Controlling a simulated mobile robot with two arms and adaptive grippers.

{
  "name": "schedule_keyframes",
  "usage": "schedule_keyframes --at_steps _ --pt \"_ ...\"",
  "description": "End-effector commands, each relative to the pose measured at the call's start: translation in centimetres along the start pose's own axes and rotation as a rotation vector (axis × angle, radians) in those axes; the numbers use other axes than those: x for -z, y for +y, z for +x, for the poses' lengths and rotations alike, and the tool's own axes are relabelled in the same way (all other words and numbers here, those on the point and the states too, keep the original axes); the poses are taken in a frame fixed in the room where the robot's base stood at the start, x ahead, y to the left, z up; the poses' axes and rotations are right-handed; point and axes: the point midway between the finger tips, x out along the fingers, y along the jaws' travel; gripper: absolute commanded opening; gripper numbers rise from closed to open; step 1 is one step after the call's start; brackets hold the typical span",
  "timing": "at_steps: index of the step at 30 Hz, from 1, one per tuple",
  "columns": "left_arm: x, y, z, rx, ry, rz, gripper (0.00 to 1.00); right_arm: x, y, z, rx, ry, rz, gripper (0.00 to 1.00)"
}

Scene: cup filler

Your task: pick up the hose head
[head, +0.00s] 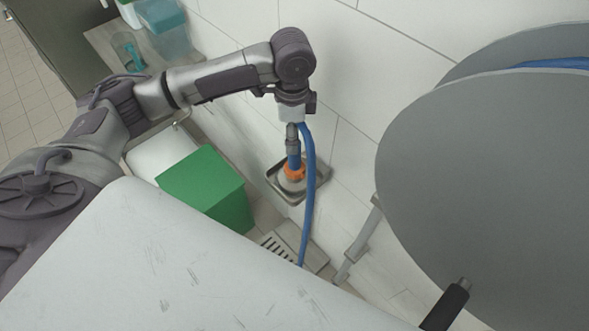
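The blue hose (310,190) runs up from the floor and bends over just under my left wrist. Below the wrist a grey fitting (292,141), a short blue section and an orange collar (293,172) line up vertically. They appear to be the hose head. The collar overlaps a round pale part on a square metal holder (314,188) by the wall; I cannot tell if they touch. My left gripper (292,122) points down at the top of the fitting, beside the hose bend. Its fingers are not clear, so its grip cannot be told. My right gripper is out of view.
A large grey hose reel (480,190) with a black handle (446,306) fills the right side. A green box (207,188) stands left of the holder, and a floor grate (278,249) lies below it. A pale scratched surface (170,270) fills the lower foreground.

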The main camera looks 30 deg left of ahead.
Motion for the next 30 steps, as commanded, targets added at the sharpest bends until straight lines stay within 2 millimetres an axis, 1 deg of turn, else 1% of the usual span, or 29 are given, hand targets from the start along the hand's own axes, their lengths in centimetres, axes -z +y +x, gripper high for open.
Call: schedule_keyframes --at_steps 1,3,6,11,16,19,23,29,30 --pt "-0.1 0.1 1.0 -0.004 -0.002 0.000 0.63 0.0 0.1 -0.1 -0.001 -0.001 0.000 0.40" --pt "0.0 0.0 2.0 -0.002 -0.001 -0.001 0.63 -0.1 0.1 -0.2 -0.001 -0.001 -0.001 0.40" --pt "0.1 0.0 3.0 -0.001 0.000 0.000 0.63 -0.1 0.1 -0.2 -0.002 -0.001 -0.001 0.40" --pt "0.1 -0.1 4.0 -0.001 0.000 0.000 0.63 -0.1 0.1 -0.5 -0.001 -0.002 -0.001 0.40" --pt "0.3 -0.8 6.4 -0.001 -0.001 -0.001 0.63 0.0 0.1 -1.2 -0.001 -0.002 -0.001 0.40" --pt "0.3 -0.7 7.8 -0.001 0.000 0.001 0.63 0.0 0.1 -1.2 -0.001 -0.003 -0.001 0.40" --pt "0.3 -0.8 8.6 0.001 0.000 0.001 0.63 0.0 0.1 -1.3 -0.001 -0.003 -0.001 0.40" --pt "0.3 -0.8 8.7 0.002 0.001 0.001 0.63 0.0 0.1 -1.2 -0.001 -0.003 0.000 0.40" --pt "0.3 -0.8 8.6 0.002 0.001 0.001 0.57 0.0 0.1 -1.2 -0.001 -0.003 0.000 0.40"
